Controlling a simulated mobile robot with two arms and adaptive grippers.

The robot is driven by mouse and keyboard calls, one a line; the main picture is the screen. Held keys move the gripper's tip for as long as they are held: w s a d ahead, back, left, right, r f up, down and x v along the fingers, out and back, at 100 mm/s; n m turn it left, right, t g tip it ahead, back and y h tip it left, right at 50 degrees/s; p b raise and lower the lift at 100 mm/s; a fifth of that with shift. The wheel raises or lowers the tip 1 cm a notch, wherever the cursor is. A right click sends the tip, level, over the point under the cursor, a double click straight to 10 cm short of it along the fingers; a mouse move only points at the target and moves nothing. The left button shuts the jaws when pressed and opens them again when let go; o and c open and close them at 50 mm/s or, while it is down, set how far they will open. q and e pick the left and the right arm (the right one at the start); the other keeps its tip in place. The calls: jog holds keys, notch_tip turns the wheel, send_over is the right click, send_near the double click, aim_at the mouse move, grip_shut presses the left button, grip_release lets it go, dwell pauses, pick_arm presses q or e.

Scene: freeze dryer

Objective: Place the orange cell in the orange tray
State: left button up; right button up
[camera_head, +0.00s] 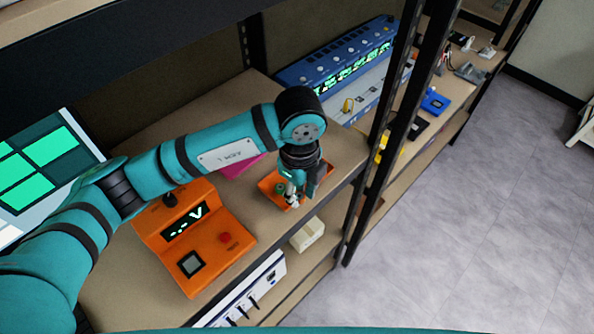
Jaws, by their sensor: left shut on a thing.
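The orange tray (324,176) sits on the wooden shelf, right of the orange meter box. My left gripper (297,197) points down over the tray, with its fingertips within the tray's outline. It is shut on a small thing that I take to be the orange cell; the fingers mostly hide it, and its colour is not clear. I cannot tell whether it touches the tray floor. A small green piece shows by the fingers at the tray's left side. My right gripper is not in view.
An orange meter box (205,240) with a display and red knob stands left of the tray. A pink item (240,166) lies behind my forearm. A dark shelf post (372,170) rises to the right. A blue-and-white device (340,60) stands at the back.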

pick_arm(q)
jog(key=w, duration=0.2)
jog(key=w+f+b, duration=0.1)
jog(key=w, duration=0.2)
jog(key=shift+w+a, duration=0.1)
jog(key=shift+w, duration=0.2)
jog(key=w, duration=0.1)
jog(key=w+b, duration=0.1)
jog(key=w, duration=0.1)
jog(key=shift+w+a+f, duration=0.15)
jog(key=shift+w, duration=0.1)
jog(key=shift+f, duration=0.15)
notch_tip(320, 180, down, 3)
jog(key=shift+f+b, duration=0.1)
jog(key=shift+b, duration=0.9)
jog(key=shift+s, duration=0.1)
jog(key=o, duration=0.9)
jog(key=shift+c, duration=0.2)
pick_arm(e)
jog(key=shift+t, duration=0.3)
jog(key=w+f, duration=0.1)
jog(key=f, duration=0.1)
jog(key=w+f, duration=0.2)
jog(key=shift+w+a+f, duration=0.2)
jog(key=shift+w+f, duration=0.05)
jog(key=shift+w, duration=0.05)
